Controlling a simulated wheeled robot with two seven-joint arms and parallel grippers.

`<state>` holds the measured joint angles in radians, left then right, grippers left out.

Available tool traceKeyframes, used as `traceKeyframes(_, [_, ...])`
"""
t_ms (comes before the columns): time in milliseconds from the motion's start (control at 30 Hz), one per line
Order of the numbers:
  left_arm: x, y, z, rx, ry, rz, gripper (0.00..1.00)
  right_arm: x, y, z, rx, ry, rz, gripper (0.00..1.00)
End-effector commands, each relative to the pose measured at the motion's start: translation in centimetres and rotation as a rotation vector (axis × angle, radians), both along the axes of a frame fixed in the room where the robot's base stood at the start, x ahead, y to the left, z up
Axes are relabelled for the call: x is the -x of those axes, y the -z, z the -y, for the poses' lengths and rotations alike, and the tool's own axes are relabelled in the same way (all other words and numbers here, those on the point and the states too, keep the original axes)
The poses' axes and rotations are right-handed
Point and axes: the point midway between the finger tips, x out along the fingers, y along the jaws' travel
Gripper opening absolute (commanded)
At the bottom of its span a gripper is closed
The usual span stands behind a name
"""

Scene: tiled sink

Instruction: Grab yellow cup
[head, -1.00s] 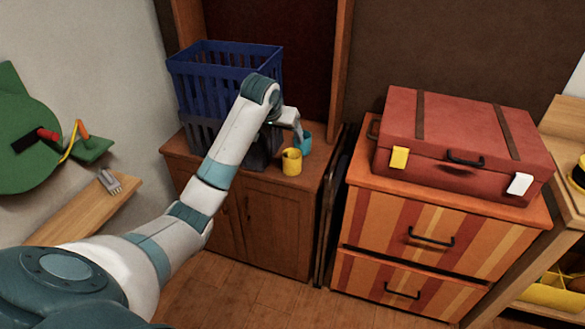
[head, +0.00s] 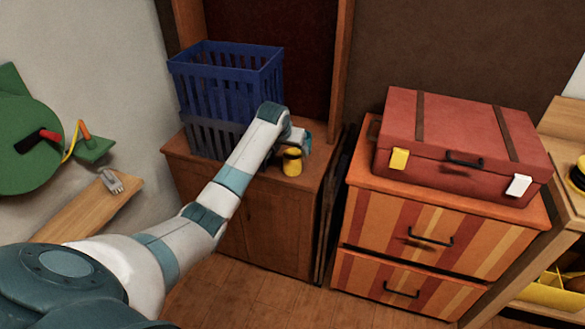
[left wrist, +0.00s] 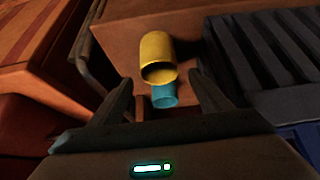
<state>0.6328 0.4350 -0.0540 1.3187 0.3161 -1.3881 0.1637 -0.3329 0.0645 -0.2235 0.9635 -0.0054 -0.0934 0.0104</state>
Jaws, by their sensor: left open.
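In the left wrist view the gripper (left wrist: 163,88) is open and empty. The yellow cup (left wrist: 156,48) shows past the fingertips, roughly centred between them. A teal cup (left wrist: 165,97) lies lower in that view, between the fingers in the picture. Whether the fingers touch either cup I cannot tell. My right gripper is not in view.
A blue basket (head: 225,75) on a dark grey crate (head: 205,135) stands left of the cups on the cabinet (head: 262,225). A red suitcase (head: 460,135) lies on the striped drawer unit (head: 440,230) to the right.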

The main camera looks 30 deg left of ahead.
Motion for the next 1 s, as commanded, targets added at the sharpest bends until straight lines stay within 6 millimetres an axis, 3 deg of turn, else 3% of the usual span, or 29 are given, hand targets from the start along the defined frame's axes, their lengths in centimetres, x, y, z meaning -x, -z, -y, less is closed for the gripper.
traceKeyframes(367, [-0.3,1.1,0.0,0.002,0.001,-0.003,0.71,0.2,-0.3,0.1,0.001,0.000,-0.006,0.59])
traceKeyframes(633, [-1.5,3.9,-0.3,0.002,-0.002,-0.003,0.71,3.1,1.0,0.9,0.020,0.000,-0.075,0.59])
traceKeyframes(1000, [-2.0,4.8,-0.5,0.000,0.000,0.000,0.71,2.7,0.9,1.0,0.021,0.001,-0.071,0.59])
